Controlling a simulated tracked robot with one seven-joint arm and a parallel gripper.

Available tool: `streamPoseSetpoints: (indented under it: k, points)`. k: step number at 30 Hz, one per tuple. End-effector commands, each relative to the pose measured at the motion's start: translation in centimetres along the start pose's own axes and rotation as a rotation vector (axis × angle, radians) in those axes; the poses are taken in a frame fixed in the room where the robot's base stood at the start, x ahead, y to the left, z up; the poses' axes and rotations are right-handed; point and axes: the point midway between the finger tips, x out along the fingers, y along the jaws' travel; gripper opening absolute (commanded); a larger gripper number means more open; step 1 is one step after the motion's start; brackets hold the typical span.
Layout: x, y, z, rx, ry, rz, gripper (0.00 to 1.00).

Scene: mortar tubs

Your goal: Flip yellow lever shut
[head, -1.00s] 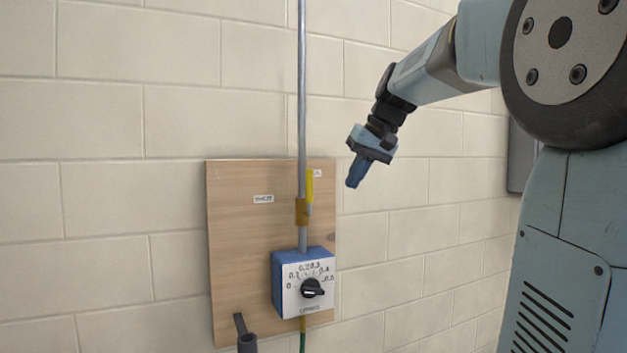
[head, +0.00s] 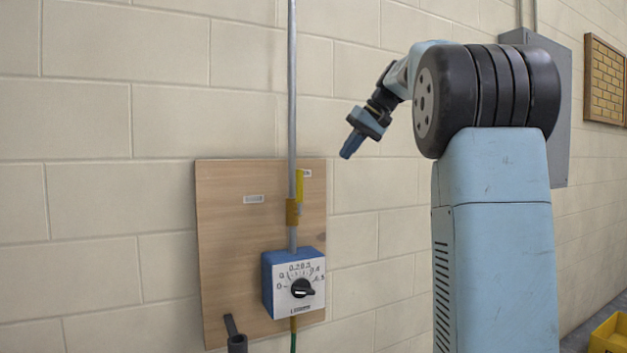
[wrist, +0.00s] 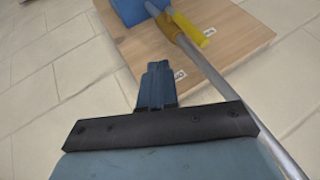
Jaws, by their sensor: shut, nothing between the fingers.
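The yellow lever (head: 300,187) sits on a brass valve (head: 293,212) on a grey vertical pipe (head: 292,100). In the head view it stands upright, in line with the pipe. The wrist view also shows the yellow lever (wrist: 188,28), lying along the pipe. My gripper (head: 347,154) is shut and empty, up and to the right of the lever, clear of it and the wooden board. In the wrist view the blue fingers of my gripper (wrist: 157,72) are together, apart from the lever.
The wooden board (head: 230,235) on the block wall carries small labels and a blue box with a black dial (head: 302,288) below the valve. A dark handle (head: 236,338) is at lower left. A grey cabinet (head: 562,110) and yellow bin (head: 608,335) are at right.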

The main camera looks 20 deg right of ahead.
Motion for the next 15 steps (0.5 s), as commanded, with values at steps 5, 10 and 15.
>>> streamPoseSetpoints:
  k: [5,10,15]
  points:
    - [0.2,0.0,0.0,0.0,-0.001,0.0,0.0]
    - [1.7,0.0,0.0,0.001,-0.002,-0.001,0.0]
    - [4.5,0.0,0.1,0.001,-0.004,-0.002,0.0]
